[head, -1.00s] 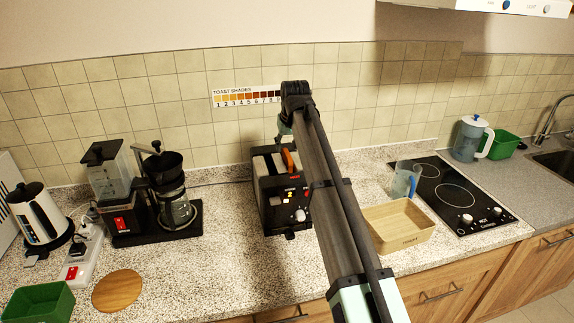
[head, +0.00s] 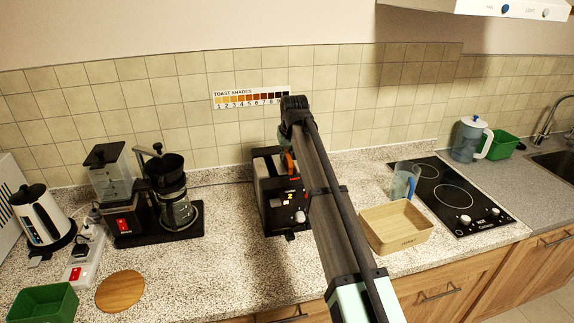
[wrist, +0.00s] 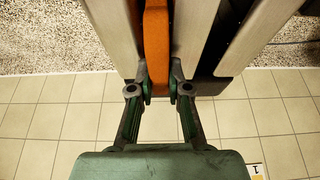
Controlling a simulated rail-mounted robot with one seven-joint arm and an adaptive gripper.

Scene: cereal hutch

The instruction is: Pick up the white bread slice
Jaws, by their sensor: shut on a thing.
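An orange-brown bread slice (wrist: 157,45) stands upright in a slot of the toaster (wrist: 205,25) in the wrist view. No slice that is clearly white shows. My gripper (wrist: 158,82) has its two fingertips closed on the near end of this slice, one on each side. In the head view, the slice (head: 289,163) is a thin orange strip at the top of the black and silver toaster (head: 270,207). My arm hides the toaster's right part and most of the gripper there.
A coffee maker (head: 172,205) stands left of the toaster. A wooden bin (head: 398,232) and a clear jug (head: 404,180) stand to the right, beside the black hob (head: 452,190). A round wooden board (head: 120,291) lies front left. The tiled wall is close behind the toaster.

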